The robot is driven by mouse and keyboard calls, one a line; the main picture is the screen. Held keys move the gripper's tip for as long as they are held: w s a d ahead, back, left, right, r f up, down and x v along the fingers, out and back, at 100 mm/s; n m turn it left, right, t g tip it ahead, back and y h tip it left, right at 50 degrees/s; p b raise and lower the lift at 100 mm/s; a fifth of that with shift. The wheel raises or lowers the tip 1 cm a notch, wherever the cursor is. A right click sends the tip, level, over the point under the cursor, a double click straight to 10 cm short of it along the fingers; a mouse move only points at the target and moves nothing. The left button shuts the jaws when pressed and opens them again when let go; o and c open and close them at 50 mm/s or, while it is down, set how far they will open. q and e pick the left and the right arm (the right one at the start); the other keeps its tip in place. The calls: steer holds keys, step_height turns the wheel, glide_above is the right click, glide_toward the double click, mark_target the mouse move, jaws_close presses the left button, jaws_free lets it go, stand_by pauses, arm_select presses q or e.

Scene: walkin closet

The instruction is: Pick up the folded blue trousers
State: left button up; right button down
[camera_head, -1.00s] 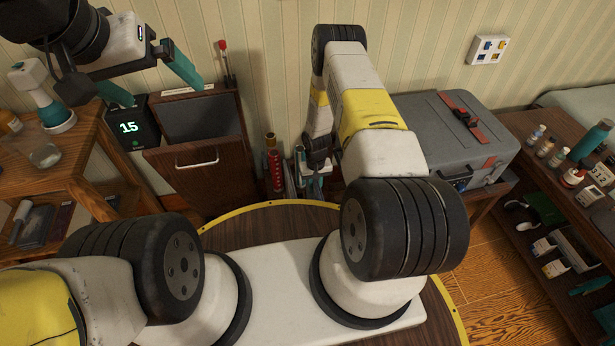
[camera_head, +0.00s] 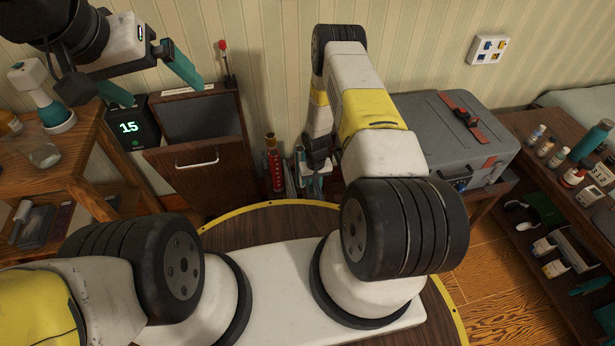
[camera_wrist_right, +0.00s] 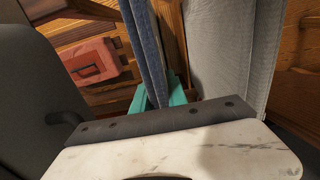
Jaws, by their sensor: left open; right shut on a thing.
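The folded blue trousers (camera_wrist_right: 147,45) show in the right wrist view as a narrow hanging strip of blue cloth. My right gripper (camera_wrist_right: 162,94) has its teal fingers shut on the lower visible part of this strip. In the head view my right gripper (camera_head: 313,182) is small and low beside the wall, partly hidden by my own arm, and the trousers cannot be made out clearly there. My left gripper (camera_head: 160,92) is open and empty at the upper left, in front of the open wooden bin.
A wooden bin with a tilted front (camera_head: 204,165) stands left of my right gripper, with a red cylinder (camera_head: 273,165) between. A grey case (camera_head: 455,140) stands to the right. A grey panel (camera_wrist_right: 222,50) hangs close beside the trousers. A red case (camera_wrist_right: 93,62) lies beyond.

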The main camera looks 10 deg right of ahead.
steer(key=shift+r, duration=0.1)
stand_by(0.5)
step_height(320, 180, up, 68)
stand_by(2.5)
